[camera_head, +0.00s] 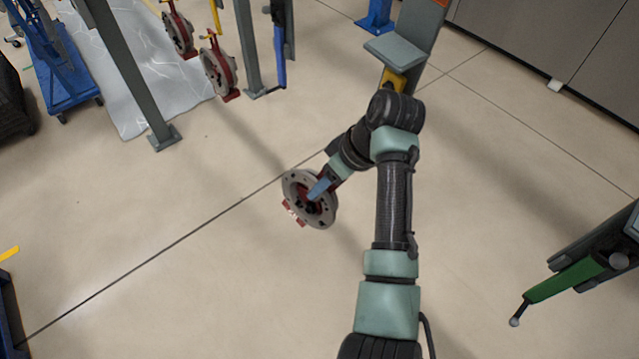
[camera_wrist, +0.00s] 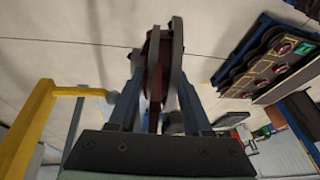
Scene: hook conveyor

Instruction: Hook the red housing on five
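My gripper (camera_head: 318,189) is shut on the red housing (camera_head: 295,188), a round grey disc with red parts, and holds it up in open space near the middle of the head view. In the wrist view the housing (camera_wrist: 177,60) stands edge-on between the two fingers of my gripper (camera_wrist: 158,85). Two similar housings (camera_head: 219,70) (camera_head: 178,32) hang from yellow hooks (camera_head: 215,18) at the upper left. A bent yellow bar (camera_wrist: 60,92) shows at the left of the wrist view. I cannot read any hook number.
A grey post (camera_head: 130,75) stands beside the hanging housings. A blue cart (camera_head: 62,65) is at the far left. A green-handled device (camera_head: 565,281) is at the right. A dark rack with round parts (camera_wrist: 270,62) shows in the wrist view. The floor around the held housing is clear.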

